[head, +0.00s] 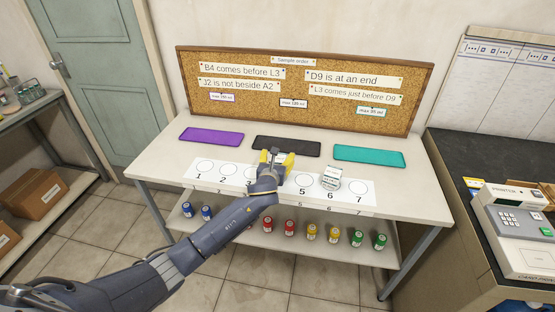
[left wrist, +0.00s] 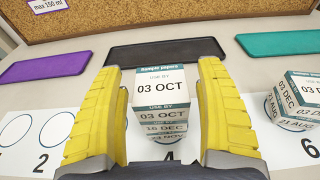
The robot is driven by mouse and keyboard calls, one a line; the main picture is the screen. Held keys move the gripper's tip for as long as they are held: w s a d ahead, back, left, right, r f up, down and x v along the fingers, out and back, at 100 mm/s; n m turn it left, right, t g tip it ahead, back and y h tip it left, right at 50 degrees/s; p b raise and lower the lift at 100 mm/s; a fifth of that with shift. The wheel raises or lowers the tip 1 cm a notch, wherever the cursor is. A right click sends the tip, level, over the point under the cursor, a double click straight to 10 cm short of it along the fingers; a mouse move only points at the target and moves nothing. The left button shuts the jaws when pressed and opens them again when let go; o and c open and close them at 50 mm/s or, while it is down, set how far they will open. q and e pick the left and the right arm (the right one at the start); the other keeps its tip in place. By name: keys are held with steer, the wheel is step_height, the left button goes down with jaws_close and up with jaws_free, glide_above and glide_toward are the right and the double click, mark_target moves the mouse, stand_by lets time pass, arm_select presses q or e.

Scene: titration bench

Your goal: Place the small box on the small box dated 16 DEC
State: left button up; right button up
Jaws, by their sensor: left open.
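In the left wrist view, a stack of small white boxes with teal bands stands at circle 4. The top box (left wrist: 160,92) reads 03 OCT. The box under it (left wrist: 166,129) reads 16 DEC, and a lower one is partly hidden. My left gripper (head: 276,158) is open, its yellow fingers on either side of the stack in the wrist view (left wrist: 162,68); I cannot tell whether they touch it. Another stack stands at circle 6 (head: 331,178); in the wrist view its upper box (left wrist: 300,92) reads 03 DEC and its lower box (left wrist: 293,123) 21 AUG. My right gripper is out of view.
A white numbered strip (head: 227,173) runs along the table; circles 1, 2, 5 and 7 look empty. Behind it lie a purple mat (head: 211,136), a black mat (head: 287,146) and a teal mat (head: 369,156). A cork board (head: 330,75) stands behind. Coloured bottles stand on the lower shelf.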

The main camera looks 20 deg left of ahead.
arm_select(q)
steer(key=shift+r, duration=0.2)
steer(key=v, duration=1.2)
steer(key=s+d+f+n+g+h, duration=0.1)
steer(key=s+f+n, duration=0.4)
steer(key=f, duration=0.4)
steer(key=s+d+f+n+g+h, duration=0.1)
steer(key=s+f+n+g, duration=0.1)
steer(key=f+n, duration=0.6)
steer(key=s+d+f+n+g+h, duration=0.1)
steer(key=s+f+n, duration=0.35)
steer(key=f, duration=0.65)
steer(key=s+a+f+n+g+y, duration=0.1)
steer(key=s+a+f+n+g, duration=0.15)
steer(key=s+f, duration=0.7)
steer(key=s+a+f+n+g, duration=0.2)
steer(key=s+f+n, duration=0.35)
steer(key=f, duration=0.75)
steer(key=s+a+f+n+g, duration=0.1)
steer(key=s+f, duration=0.3)
steer(key=s, duration=0.7)
steer(key=s+a+f+n+g, duration=0.1)
steer(key=s+f+n+g, duration=0.2)
steer(key=s, duration=0.9)
steer(key=s+a+f+n+g, duration=0.1)
steer(key=s+f+n+g, duration=0.1)
steer(key=s+f, duration=0.5)
steer(key=s, duration=0.5)
steer(key=shift+f+y, duration=0.15)
steer(key=shift+y, duration=0.15)
